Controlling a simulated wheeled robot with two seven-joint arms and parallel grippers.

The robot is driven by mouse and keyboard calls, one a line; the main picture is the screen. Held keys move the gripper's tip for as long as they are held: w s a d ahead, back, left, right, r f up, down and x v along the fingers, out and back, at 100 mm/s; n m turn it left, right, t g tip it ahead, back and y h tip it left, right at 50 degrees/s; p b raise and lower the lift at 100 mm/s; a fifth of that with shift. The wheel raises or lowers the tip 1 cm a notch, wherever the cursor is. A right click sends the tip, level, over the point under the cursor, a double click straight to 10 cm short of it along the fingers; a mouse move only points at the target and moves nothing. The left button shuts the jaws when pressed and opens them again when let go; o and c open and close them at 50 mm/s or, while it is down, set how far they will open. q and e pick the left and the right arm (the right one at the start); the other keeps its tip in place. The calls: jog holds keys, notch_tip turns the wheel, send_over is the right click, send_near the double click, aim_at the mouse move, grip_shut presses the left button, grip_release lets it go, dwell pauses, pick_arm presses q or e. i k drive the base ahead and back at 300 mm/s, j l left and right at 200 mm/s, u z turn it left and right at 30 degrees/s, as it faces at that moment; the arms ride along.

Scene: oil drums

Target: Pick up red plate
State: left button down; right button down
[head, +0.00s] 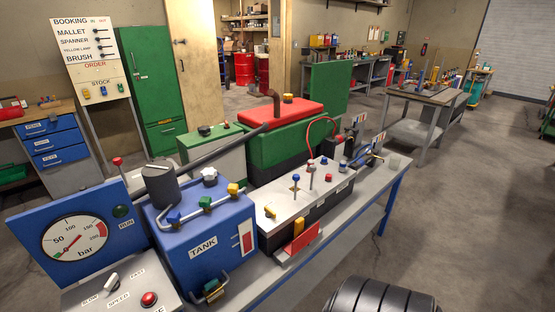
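A red plate (299,244) stands tilted at the front edge of the grey control panel (312,198), on the long workbench. It is a flat, bright red piece with a slanted upper edge. A small yellow part (299,227) is just behind it on the panel's front. I cannot tell whether the plate is fixed or loose. A larger red flat cover (282,113) lies on top of the green machine behind. Neither of my grippers is in view.
A blue tank (203,245) and a pressure gauge panel (78,237) stand left of the plate. Levers and knobs rise behind it. A black ribbed shape (380,296) is at the bottom. Open floor lies right.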

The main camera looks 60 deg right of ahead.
aim_at(302, 238)
jog(key=z, duration=1.95)
jog(key=i+l+u, duration=0.15)
jog(key=l, duration=0.2)
jog(key=i+l+u, duration=0.2)
jog(key=l, duration=0.15)
jog(key=l+u, duration=0.15)
jog(key=l, duration=0.2)
